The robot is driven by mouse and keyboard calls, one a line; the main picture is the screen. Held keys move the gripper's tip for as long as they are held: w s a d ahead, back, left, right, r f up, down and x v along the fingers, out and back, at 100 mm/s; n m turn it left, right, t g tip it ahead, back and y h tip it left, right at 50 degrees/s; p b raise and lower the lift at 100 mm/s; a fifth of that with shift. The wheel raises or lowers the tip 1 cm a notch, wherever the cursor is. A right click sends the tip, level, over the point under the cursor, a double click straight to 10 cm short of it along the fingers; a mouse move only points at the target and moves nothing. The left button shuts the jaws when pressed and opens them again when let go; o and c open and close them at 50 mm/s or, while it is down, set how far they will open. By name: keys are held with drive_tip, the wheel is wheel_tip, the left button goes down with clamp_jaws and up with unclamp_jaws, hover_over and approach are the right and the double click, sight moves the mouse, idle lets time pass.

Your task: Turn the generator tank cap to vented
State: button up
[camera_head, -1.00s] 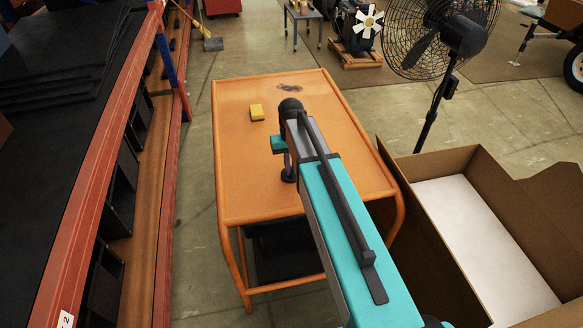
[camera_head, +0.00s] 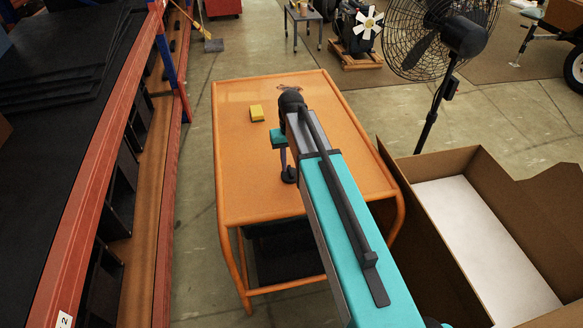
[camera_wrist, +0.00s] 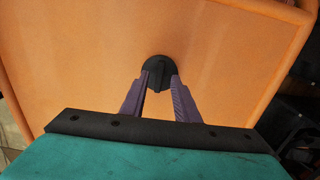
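A black round cap with a raised ridge (camera_wrist: 158,69) sits on a flat orange top. In the head view the cap (camera_head: 289,176) shows as a small dark disc below my gripper. My gripper (camera_wrist: 160,80) points down at the cap, one purplish finger on each side of its ridge, the tips overlapping the cap in the wrist view. There is a gap between the fingers. Whether they press on the ridge is too small to tell. In the head view my gripper (camera_head: 285,168) is mostly behind my arm. No vent marking is readable on the cap.
The orange top (camera_head: 240,180) has a tubular rim and legs. A shelf rack (camera_head: 95,190) runs along the left.

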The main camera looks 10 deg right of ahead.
sight(291, 171)
wheel_tip(291, 171, up, 11)
drive_tip(key=b, duration=0.1)
drive_tip(key=shift+r+b, duration=0.15)
drive_tip(key=shift+b, duration=0.25)
idle(0.7)
